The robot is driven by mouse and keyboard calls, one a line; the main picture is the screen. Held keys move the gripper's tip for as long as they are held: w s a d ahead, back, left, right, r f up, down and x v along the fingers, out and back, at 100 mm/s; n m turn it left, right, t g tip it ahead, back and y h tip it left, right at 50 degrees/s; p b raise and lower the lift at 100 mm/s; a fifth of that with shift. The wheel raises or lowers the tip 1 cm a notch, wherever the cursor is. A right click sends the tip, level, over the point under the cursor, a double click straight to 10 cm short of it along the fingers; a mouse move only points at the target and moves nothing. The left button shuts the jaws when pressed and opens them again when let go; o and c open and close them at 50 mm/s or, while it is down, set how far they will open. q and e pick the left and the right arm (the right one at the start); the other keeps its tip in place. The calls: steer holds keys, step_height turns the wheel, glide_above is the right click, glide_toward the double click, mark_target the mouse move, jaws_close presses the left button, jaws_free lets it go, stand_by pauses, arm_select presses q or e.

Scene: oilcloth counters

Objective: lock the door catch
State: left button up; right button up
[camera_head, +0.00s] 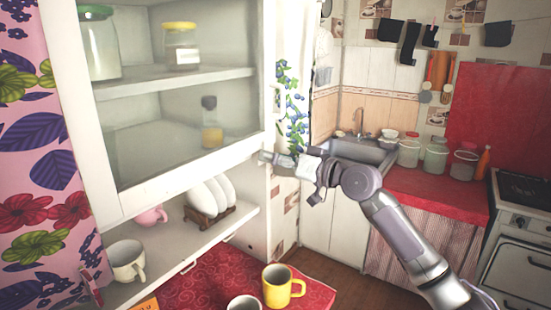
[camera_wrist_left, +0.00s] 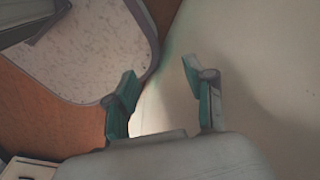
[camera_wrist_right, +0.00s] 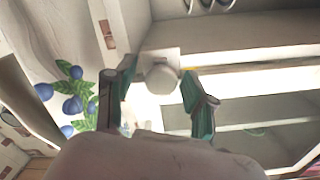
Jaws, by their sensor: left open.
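The door catch shows as a small white block with a round knob (camera_wrist_right: 162,76) in the right wrist view, at the cabinet's edge. In the head view it is small, near the lower right corner of the glass-fronted cabinet door (camera_head: 190,175), partly hidden by my gripper. My right gripper (camera_head: 279,160) is at that corner. Its fingers (camera_wrist_right: 158,80) are apart, with the knob between them in the picture; I cannot tell whether they touch it. My left gripper (camera_wrist_left: 160,72) is open and empty over the floor, beside a pale surface, and is outside the head view.
Below the door, an open shelf holds plates (camera_head: 211,195), a pink cup (camera_head: 151,216) and a white mug (camera_head: 126,262). A yellow mug (camera_head: 280,287) stands on the red cloth in front. A sink (camera_head: 356,151) and jars are behind my right arm.

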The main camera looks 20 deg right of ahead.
steer(key=shift+s, duration=0.1)
steer(key=v, duration=1.2)
